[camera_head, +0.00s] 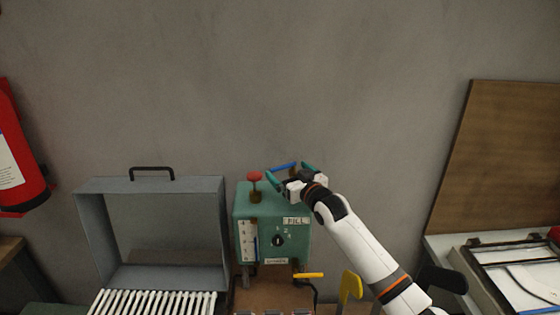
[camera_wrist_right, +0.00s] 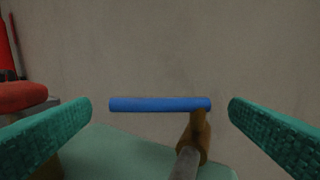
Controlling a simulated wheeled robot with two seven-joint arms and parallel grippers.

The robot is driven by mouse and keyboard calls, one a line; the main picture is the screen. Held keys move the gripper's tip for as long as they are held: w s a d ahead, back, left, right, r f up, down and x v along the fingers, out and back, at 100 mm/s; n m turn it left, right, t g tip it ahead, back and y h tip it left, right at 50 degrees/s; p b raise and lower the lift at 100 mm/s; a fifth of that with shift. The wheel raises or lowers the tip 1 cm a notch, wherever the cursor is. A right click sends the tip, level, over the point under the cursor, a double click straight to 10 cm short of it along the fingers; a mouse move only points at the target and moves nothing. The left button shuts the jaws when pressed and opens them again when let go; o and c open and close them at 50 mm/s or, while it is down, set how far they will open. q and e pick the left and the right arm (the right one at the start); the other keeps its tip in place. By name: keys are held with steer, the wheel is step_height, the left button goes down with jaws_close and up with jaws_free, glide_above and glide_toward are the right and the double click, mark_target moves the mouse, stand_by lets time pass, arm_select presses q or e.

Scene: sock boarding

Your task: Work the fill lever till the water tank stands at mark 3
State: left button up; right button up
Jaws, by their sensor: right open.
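The green tank box (camera_head: 272,212) stands in the middle of the head view, with a FILL label (camera_head: 296,221) on its front. A white gauge plate (camera_head: 247,240) on its left side has numbered marks and a thin blue strip partway up; the exact level is too small to read. The fill lever's blue bar handle (camera_head: 283,165) is above the box top; in the wrist view the bar (camera_wrist_right: 155,104) lies crosswise on a brown-and-grey stem. My right gripper (camera_head: 290,173) is open, its teal fingertips either side of the bar, with gaps. My left gripper is out of view.
A red knob (camera_head: 254,177) rises from the box top left of the lever. A grey open-lidded case (camera_head: 150,187) stands left, with a white-slatted rack (camera_head: 150,303) before it. A yellow handle (camera_head: 308,275) sits below the box. A wall is close behind.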

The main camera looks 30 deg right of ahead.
mark_target(284, 168)
steer(key=shift+w+d+p, duration=0.2)
steer(key=shift+w+p, duration=0.2)
steer(key=shift+w, duration=2.35)
steer(key=shift+c, duration=0.2)
